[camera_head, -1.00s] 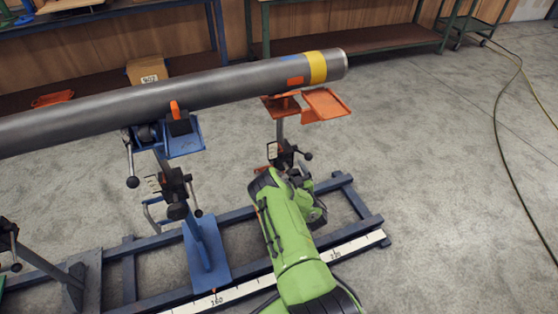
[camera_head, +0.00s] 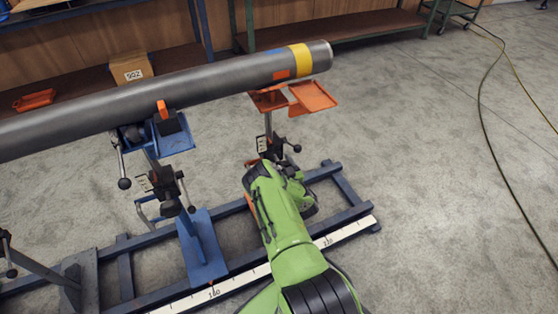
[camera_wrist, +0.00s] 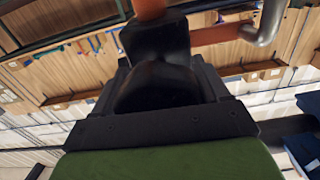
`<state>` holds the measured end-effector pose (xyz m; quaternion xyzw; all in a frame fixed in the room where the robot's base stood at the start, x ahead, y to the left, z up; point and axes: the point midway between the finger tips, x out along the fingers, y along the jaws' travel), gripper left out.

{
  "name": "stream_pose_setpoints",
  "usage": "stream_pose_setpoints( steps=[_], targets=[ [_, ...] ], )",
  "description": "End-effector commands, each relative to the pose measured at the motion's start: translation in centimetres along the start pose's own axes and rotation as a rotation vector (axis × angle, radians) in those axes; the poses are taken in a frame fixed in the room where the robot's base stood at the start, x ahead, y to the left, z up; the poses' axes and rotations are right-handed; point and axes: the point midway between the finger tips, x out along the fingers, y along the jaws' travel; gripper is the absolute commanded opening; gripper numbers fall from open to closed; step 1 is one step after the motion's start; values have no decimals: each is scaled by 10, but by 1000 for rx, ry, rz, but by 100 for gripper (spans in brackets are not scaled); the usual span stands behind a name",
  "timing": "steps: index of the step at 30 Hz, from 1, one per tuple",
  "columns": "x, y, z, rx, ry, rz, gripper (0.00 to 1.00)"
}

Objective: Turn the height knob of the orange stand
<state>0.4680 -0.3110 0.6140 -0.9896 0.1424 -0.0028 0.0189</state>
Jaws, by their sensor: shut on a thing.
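The orange stand (camera_head: 268,100) is under the right end of the grey pipe (camera_head: 180,90). It has orange plates on top, a thin grey column and a dark clamp block (camera_head: 264,146) with a ball-ended lever. My green wrist is at this stand's lower part and hides its base and my jaws in the head view. In the wrist view, my gripper (camera_wrist: 157,72) is shut on a glossy black knob (camera_wrist: 155,95). A black block and an orange part are just beyond it. The jaw contact is partly hidden.
The blue stand (camera_head: 204,250) is to the left, with black handles sticking out. A blue-grey rail frame (camera_head: 345,185) with a white scale strip (camera_head: 345,229) lies on the floor. Workbenches line the back. The floor at right is open, with a cable (camera_head: 488,130) across it.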

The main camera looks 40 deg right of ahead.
Motion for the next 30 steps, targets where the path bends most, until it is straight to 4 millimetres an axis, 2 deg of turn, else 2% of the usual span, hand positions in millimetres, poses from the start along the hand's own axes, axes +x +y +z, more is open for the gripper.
stream_pose_setpoints(
  steps=[1,6,14,15,19,20,30],
  targets=[
    [0,0,-6,57,-1,1,44],
    [0,0,-4,198,0,0,44],
    [0,0,-2,209,3,-1,44],
    [0,0,-2,209,3,-1,76],
    [0,0,-2,208,3,-1,96],
    [0,0,-2,208,3,-1,98],
    [3,-1,0,208,1,0,98]
  ],
)
